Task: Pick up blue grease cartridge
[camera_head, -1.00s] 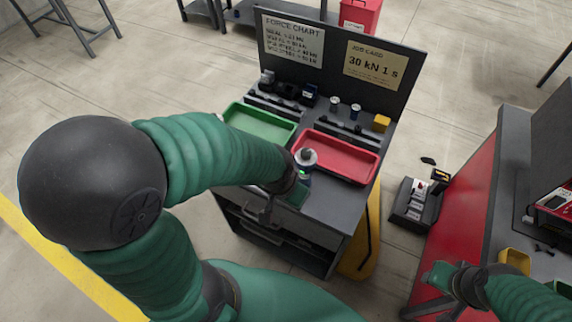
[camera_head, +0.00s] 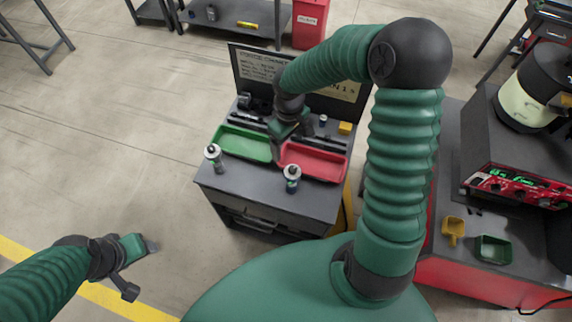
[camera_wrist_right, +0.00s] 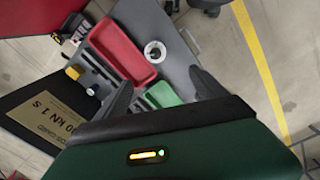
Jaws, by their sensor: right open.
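A small blue cylinder with a pale top (camera_head: 323,119), which looks like the blue grease cartridge, stands at the back of the workbench, behind the red tray. My right gripper (camera_head: 290,140) is open and empty above the bench, over the area between the green and red trays, in front and left of that cylinder. My left gripper (camera_head: 136,266) is open and empty at the lower left, away from the bench.
A green tray (camera_head: 229,133) and a red tray (camera_head: 334,178) lie on the bench. A yellow block (camera_head: 345,128) is at the back right. An upright panel (camera_head: 243,58) closes the back.

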